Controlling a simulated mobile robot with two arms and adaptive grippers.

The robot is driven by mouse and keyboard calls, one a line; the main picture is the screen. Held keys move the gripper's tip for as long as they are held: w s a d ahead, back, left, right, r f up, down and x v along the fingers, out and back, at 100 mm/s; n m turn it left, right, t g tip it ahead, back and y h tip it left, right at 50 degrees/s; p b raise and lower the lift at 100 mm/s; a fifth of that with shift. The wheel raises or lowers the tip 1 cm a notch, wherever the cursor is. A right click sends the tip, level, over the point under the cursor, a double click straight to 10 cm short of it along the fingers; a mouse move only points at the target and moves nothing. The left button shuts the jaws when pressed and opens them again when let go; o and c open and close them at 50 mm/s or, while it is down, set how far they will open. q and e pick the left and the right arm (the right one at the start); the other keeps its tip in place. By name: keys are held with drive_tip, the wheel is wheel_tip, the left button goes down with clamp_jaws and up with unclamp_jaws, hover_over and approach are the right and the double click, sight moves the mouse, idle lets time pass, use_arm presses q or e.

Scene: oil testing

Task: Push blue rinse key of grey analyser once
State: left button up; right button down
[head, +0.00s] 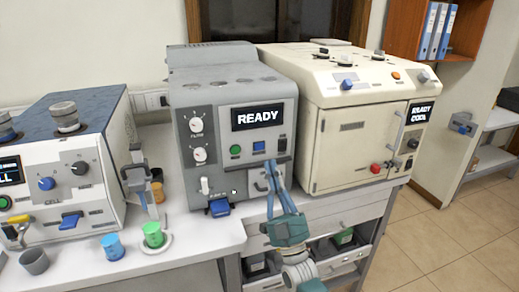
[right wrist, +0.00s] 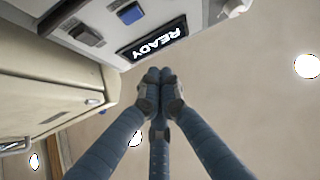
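The grey analyser (head: 180,110) stands in the middle of the head view, with its display reading READY. Its small square blue rinse key (head: 259,146) sits under the display, between a round green button (head: 235,150) and a dark switch (head: 282,144). In the right wrist view the blue key (right wrist: 130,13) is near the top edge, beside the display. My right gripper (head: 271,164) is shut and empty, its fingertips pointing up at the analyser's front, just below and right of the key in the head view. In the right wrist view its fingertips (right wrist: 160,73) meet below the display, apart from the key.
A cream machine (head: 340,110) stands close on the right. A white machine with a blue top (head: 75,185) is on the left. A blue cup (head: 112,246), a green cup (head: 153,234) and a grey cup (head: 34,261) stand on the front of the bench (head: 200,244).

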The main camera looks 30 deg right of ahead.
sight(260, 147)
drive_tip(key=w+d+b, duration=0.1)
drive_tip(key=w+b, duration=0.2)
drive_tip(key=w, duration=0.4)
drive_tip(key=shift+d+b, duration=0.3)
drive_tip(key=shift+d, duration=0.1)
drive_tip(key=shift+w, duration=0.15)
idle(0.9)
drive_tip(key=shift+w+d, duration=0.1)
drive_tip(key=shift+w, duration=0.2)
drive_tip(key=shift+w+b, duration=0.35)
drive_tip(key=shift+b, duration=0.2)
idle(0.4)
drive_tip(key=shift+s, duration=0.1)
drive_tip(key=shift+s+p, duration=0.45)
drive_tip(key=shift+s, duration=0.25)
